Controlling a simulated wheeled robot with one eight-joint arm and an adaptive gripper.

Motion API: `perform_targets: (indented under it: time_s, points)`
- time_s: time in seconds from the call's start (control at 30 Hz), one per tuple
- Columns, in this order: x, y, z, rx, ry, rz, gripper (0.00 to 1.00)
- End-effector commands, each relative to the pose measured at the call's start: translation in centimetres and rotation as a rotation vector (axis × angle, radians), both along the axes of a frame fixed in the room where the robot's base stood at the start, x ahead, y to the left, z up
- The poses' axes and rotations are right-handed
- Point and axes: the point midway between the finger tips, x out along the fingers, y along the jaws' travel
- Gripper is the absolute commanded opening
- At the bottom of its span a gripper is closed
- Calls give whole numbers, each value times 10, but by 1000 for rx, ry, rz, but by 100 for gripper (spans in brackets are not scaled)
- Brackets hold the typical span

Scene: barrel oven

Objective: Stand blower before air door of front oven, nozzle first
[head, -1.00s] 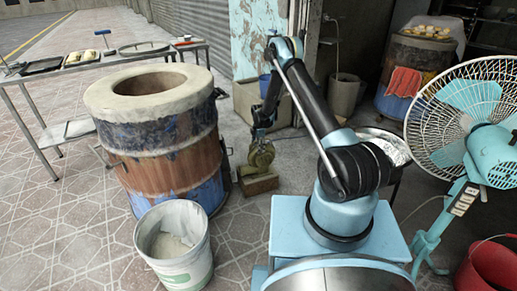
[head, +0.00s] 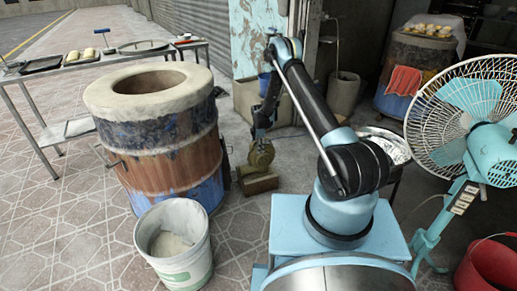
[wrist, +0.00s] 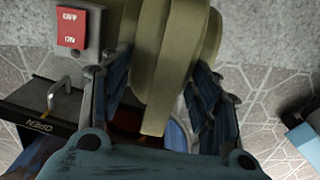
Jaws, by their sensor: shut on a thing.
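The front oven (head: 165,150) is a large barrel with a pale open rim, left of centre in the head view. In the wrist view my gripper (wrist: 158,100) is shut on the blower's olive casing (wrist: 165,60), one dark blue finger on each side. A red OFF/ON switch (wrist: 72,27) sits to its left. The nozzle's direction and the air door are unclear.
A dark plate marked OPEN (wrist: 36,121) with a metal handle shows left in the wrist view. A white bucket (head: 175,245) stands before the oven. A fan (head: 470,120) and red bucket (head: 490,268) are at right. A steel table (head: 100,60) is behind left.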

Motion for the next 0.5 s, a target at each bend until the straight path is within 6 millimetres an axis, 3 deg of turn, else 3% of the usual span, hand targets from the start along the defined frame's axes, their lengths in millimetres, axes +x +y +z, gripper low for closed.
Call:
perform_targets:
  time_s: [0.13, 0.17, 0.23, 0.5]
  points:
    - [0, 0, 2, 0, -1, 0, 14]
    - [0, 0, 2, 0, -1, 0, 61]
    - [0, 0, 2, 0, -1, 0, 77]
    - [0, 0, 1, 0, 0, 0, 80]
